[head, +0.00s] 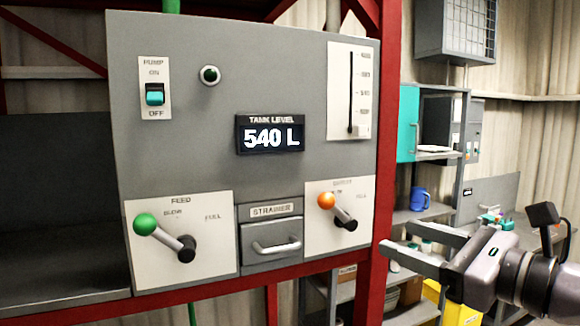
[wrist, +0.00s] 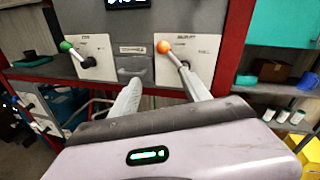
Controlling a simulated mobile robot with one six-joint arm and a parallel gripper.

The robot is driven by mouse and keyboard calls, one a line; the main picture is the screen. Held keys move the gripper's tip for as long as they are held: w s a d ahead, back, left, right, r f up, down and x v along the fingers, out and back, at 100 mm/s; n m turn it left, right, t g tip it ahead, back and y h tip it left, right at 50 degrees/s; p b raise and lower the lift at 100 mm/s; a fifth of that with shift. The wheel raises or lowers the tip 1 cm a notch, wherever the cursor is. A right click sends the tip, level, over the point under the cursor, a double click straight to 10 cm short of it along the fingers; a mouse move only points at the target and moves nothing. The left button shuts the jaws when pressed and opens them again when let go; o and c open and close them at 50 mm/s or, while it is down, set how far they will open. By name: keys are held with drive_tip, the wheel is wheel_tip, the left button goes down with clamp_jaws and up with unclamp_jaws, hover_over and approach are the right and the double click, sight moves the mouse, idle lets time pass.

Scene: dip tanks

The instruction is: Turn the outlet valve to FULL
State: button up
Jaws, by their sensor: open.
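The outlet valve (head: 345,214) sits on a white plate at the lower right of the grey panel. The valve also shows in the wrist view, with the orange knob (wrist: 163,47) beyond the fingers. My gripper (head: 396,238) is open and empty, to the right of the panel and apart from the valve. In the wrist view my gripper (wrist: 160,78) has its fingers spread below the valve.
The feed valve with a green knob (head: 145,224) is at the panel's lower left. A strainer drawer (head: 271,237) with a protruding handle sits between the valves. The display (head: 270,136) reads 540 L. A red post (head: 385,150) edges the panel; shelves stand behind my gripper.

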sight(333, 205)
drive_tip(key=shift+m+t, duration=0.3)
drive_tip(key=x, duration=0.5)
drive_tip(key=p+x, duration=0.1)
drive_tip(key=x, duration=0.5)
drive_tip(key=r+p+x, duration=0.1)
drive_tip(key=x, duration=0.5)
drive_tip(key=shift+w+d, duration=0.15)
clamp_jaws()
drive_tip(key=shift+f, duration=0.1)
